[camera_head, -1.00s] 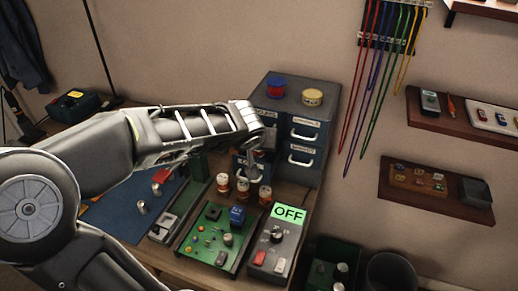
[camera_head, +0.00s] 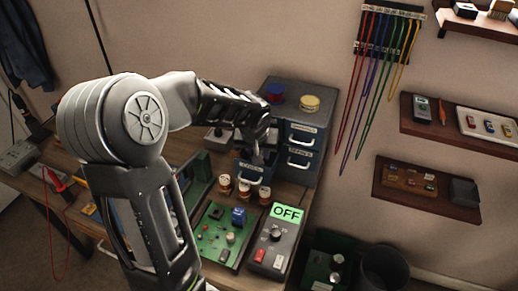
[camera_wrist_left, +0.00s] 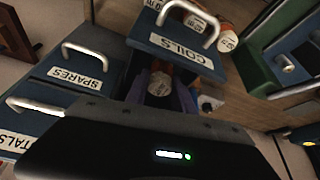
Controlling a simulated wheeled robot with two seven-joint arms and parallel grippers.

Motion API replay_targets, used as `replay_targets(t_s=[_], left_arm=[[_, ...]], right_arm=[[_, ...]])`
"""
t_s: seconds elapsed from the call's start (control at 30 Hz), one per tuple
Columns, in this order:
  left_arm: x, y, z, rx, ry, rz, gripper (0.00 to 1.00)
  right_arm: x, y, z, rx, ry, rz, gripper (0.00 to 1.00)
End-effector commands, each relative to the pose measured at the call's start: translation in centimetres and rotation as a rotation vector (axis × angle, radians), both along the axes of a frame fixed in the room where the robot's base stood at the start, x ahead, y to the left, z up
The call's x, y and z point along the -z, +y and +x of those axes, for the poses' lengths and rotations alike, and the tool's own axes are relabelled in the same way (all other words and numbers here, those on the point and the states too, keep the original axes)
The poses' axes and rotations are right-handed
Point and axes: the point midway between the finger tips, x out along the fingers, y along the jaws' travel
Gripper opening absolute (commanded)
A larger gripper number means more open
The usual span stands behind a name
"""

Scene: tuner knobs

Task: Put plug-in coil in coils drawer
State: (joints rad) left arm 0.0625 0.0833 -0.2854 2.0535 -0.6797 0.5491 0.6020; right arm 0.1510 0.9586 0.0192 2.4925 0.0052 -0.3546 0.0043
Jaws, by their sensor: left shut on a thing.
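The coils drawer (camera_head: 254,173) is pulled out at the cabinet's lower left; its blue front with the COILS label and handle shows in the left wrist view (camera_wrist_left: 172,48). My left gripper (camera_head: 256,158) points down over the open drawer, behind its front panel. In the left wrist view its fingers (camera_wrist_left: 160,95) are shut on an orange plug-in coil with a pale end (camera_wrist_left: 160,82). How deep the coil sits in the drawer is hidden. More such coils stand in front of the drawer (camera_head: 244,190). My right gripper is not in view.
The cabinet's other drawers, including SPARES (camera_wrist_left: 78,72), are shut. A green circuit board (camera_head: 222,235) and a grey box with a lit OFF sign (camera_head: 276,240) lie in front of the coils.

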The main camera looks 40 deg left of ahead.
Motion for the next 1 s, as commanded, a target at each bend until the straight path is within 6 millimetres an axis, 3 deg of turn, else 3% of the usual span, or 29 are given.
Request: replay_targets(t_s=[0.27,0.3,0.53,1.0], left_arm=[[0.5,0.0,0.0,0.000,-0.001,0.000,0.00],[0.3,0.0,0.0,0.000,-0.001,0.000,0.32],[0.3,0.0,0.0,0.000,-0.001,0.000,0.51],[-0.8,-0.2,-0.2,0.001,-0.005,0.001,0.52]], right_arm=[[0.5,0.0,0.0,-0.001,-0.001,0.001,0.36],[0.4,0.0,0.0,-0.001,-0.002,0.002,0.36],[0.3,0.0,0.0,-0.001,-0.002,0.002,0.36],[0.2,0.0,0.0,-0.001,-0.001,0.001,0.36]])
